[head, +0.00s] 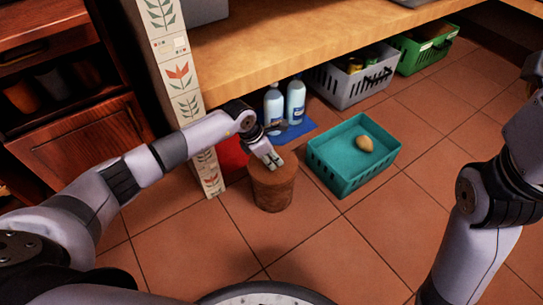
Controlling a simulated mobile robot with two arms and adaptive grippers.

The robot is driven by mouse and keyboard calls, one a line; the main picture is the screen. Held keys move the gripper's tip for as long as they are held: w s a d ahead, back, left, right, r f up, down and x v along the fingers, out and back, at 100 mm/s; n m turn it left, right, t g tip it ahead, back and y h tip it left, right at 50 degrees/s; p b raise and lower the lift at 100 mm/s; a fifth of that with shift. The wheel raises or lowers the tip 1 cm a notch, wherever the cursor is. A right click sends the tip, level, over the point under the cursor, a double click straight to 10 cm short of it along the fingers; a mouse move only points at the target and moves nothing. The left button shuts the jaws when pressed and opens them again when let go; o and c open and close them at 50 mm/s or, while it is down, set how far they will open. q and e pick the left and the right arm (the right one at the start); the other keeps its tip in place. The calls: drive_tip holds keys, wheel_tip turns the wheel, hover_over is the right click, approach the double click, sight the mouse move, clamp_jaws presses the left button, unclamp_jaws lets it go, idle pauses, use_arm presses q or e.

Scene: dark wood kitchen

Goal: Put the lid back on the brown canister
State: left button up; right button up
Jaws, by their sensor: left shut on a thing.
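The brown canister (273,197) stands upright on the tiled floor, left of the teal basket. My left gripper (273,162) is at the canister's top, pointing down, with its fingers shut on the lid (287,171). The lid is brown like the canister and lies over its mouth. The gripper hides part of the lid, and I cannot tell whether it is fully seated or slightly above the rim. My right arm rises along the right edge, and its gripper is not in view.
A teal basket (345,183) with an egg-like item (364,144) stands right of the canister. Two bottles (296,102) stand on a blue mat (300,131) behind. A tiled post (176,75) is close to my left arm. The floor in front is clear.

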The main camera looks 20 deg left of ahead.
idle(0.7)
use_arm(q)
drive_tip(key=o, duration=1)
drive_tip(key=shift+o, duration=0.4)
drive_tip(key=o, duration=0.4)
